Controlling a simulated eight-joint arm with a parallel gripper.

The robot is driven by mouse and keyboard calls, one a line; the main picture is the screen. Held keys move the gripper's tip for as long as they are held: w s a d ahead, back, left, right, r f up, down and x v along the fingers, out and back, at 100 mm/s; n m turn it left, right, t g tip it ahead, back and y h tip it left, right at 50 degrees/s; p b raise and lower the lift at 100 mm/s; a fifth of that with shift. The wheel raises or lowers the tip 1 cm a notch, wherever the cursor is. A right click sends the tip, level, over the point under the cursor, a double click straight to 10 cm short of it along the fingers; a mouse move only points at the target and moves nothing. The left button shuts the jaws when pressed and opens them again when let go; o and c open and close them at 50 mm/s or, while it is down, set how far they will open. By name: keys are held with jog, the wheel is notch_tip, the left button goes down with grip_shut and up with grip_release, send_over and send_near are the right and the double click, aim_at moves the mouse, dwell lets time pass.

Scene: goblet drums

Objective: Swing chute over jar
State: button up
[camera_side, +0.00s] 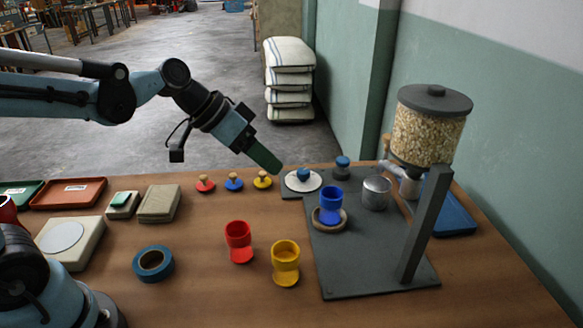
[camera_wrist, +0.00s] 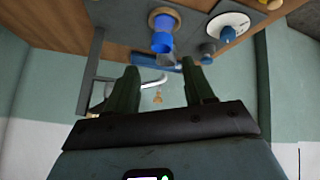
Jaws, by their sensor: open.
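A pale chute (camera_side: 392,168) with a spout (camera_side: 410,186) sits under the seed-filled hopper (camera_side: 427,130). In the wrist view the chute (camera_wrist: 150,82) is a bent pale pipe beyond my fingers, with a small tan knob (camera_wrist: 157,97). A grey metal can (camera_side: 376,192), perhaps the jar, stands on the dark plate (camera_side: 340,270), left of the spout. A blue goblet drum (camera_side: 331,204) stands upright in a tan ring beside it. My gripper (camera_side: 265,160) is open and empty, above the table's back edge, left of the chute and apart from it. It also shows in the wrist view (camera_wrist: 160,90).
A grey post (camera_side: 427,225) rises from the plate. A white disc (camera_side: 303,183) with a blue knob and another blue knob (camera_side: 342,166) stand behind. Red (camera_side: 239,240) and yellow (camera_side: 286,262) goblets stand left of the plate. A blue tray (camera_side: 450,218) lies right.

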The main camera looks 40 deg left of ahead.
jog(key=w+d+r+m+h, duration=0.1)
jog(key=w+d+m+h, duration=0.35)
jog(key=w, duration=0.55)
jog(key=m+h, duration=0.5)
jog(key=h, duration=0.2)
send_near(389, 138)
jog(key=shift+t, duration=0.4)
jog(key=x, duration=1)
jog(key=shift+w+f, duration=0.3)
jog(key=shift+f, duration=0.05)
grip_shut()
